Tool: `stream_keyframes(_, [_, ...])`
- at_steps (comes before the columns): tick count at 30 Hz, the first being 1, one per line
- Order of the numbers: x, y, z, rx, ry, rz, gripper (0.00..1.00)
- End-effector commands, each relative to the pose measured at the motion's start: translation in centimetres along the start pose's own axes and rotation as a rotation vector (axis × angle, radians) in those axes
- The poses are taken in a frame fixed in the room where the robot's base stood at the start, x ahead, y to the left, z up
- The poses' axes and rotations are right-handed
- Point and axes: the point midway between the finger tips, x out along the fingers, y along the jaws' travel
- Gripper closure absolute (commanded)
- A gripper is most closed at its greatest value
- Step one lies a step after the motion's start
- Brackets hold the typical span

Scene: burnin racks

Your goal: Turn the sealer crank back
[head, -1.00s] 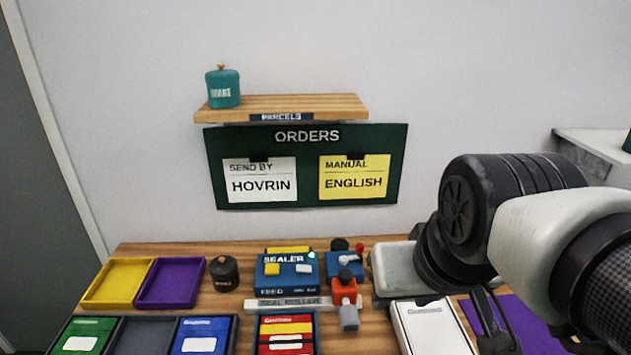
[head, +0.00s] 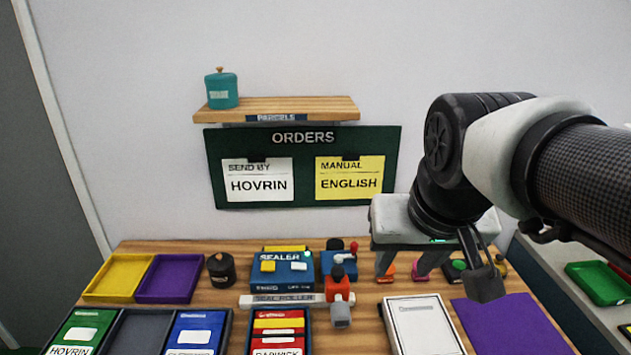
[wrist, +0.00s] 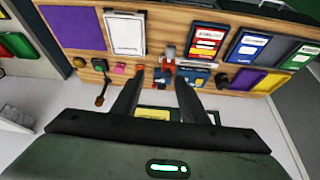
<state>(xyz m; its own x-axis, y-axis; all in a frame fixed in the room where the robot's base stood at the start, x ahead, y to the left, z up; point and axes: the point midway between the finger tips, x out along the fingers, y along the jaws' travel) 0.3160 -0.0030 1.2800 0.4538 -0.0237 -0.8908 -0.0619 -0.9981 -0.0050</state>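The blue sealer (head: 284,283) stands on the bench, with a yellow and a pale button on top; it also shows in the wrist view (wrist: 198,76). Just right of it is a smaller blue block (head: 327,262) with a crank arm that ends in a red knob (head: 353,247). In front of that block is a red and grey part (head: 338,296), seen also in the wrist view (wrist: 168,66). My gripper (head: 403,274) is open and empty, right of the crank, fingers pointing down. In the wrist view its spread fingers (wrist: 159,86) appear over the sealer area without visible contact.
A grey seal roller bar (head: 283,301) lies before the sealer. A white booklet tray (head: 420,325) and purple mat (head: 512,325) are front right. Small coloured buttons (head: 418,270) sit near my fingers. An order board (head: 305,193) hangs behind.

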Motion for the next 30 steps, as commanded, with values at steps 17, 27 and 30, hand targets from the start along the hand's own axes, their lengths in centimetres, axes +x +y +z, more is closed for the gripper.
stream_keyframes(17, [19.9, -2.8, -25.1, 0.337, -0.08, 0.159, 0.6])
stream_keyframes(27, [34.9, -4.2, -29.0, 0.504, -0.078, 0.239, 0.6])
stream_keyframes(30, [36.4, -4.3, -29.1, 0.524, -0.075, 0.246, 0.6])
